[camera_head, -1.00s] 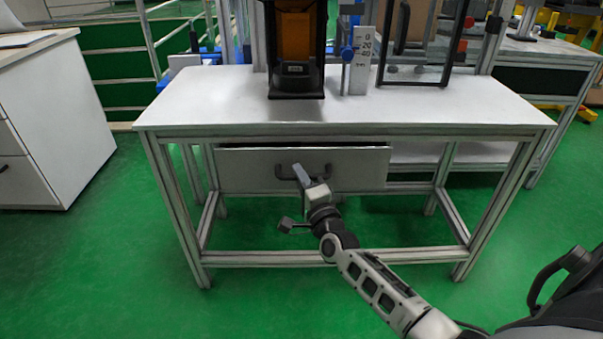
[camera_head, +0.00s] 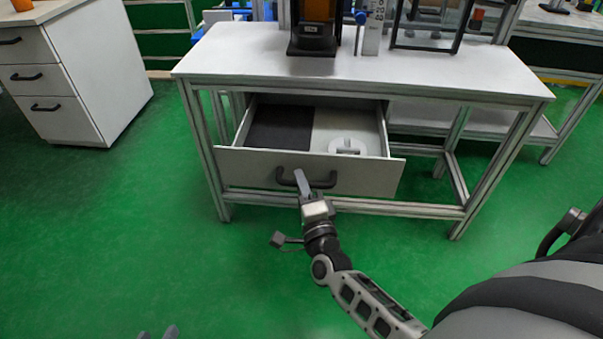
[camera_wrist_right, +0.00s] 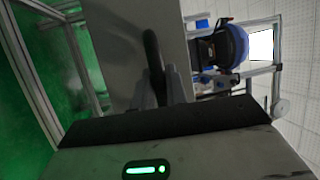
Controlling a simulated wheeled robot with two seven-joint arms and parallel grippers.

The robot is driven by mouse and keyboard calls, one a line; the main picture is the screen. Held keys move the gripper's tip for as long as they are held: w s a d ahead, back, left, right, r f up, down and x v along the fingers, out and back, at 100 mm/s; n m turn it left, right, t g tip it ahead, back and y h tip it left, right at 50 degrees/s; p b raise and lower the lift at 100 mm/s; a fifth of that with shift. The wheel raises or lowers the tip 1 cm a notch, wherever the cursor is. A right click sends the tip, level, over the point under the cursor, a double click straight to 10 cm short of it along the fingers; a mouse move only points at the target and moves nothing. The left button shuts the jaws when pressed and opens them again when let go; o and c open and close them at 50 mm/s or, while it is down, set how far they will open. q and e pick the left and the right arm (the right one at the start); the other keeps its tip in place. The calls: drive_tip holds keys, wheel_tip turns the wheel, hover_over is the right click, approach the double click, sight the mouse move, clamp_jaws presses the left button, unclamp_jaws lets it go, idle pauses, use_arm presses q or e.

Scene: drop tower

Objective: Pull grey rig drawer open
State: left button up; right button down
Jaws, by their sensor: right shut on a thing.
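The grey rig drawer (camera_head: 240,170) stands pulled out from under the white-topped table. Its inside shows a dark panel (camera_head: 280,128) on the left and a light panel with a white ring-shaped piece (camera_head: 346,146) on the right. My right gripper (camera_head: 301,180) is shut on the dark drawer handle (camera_head: 322,183), left of its middle. In the right wrist view the handle (camera_wrist_right: 152,48) runs between the fingers (camera_wrist_right: 162,92). Only the tips of my left gripper (camera_head: 158,333) show at the bottom left edge, apart and empty, far from the drawer.
The table (camera_head: 235,60) carries a black and orange device (camera_head: 315,30), a scale post (camera_head: 374,28) and a black frame (camera_head: 425,45). A white cabinet (camera_head: 90,70) stands at the left. Green floor (camera_head: 130,220) is clear in front and left of the drawer.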

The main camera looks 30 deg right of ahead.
drive_tip(key=shift+s+a, duration=0.3)
drive_tip(key=shift+s, duration=0.1)
drive_tip(key=c, duration=1.4)
unclamp_jaws()
